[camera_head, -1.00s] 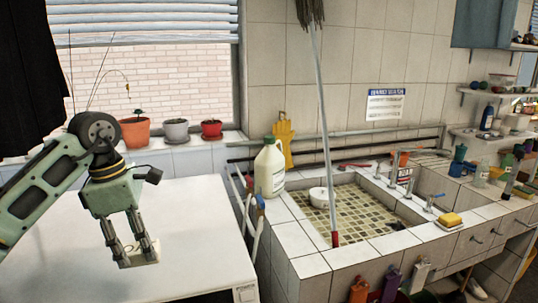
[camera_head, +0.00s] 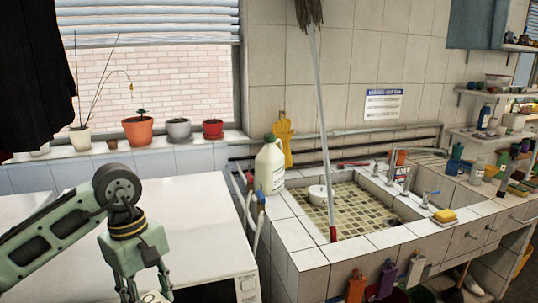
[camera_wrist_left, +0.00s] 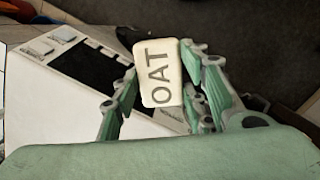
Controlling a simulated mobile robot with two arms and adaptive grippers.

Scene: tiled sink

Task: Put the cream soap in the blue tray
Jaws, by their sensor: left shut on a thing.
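The cream soap (camera_wrist_left: 158,92) is a rounded block with "OAT" on its face in the left wrist view. My left gripper (camera_wrist_left: 160,70) is shut on it, with a green finger on each side. In the head view the left gripper (camera_head: 148,294) is at the bottom edge, in front of the white worktop, and only a sliver of the soap (camera_head: 151,298) shows there. I cannot make out a blue tray in either view. My right gripper is not in view.
A white appliance top (camera_head: 190,215) lies behind the left arm. Dark floor shows in the wrist view.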

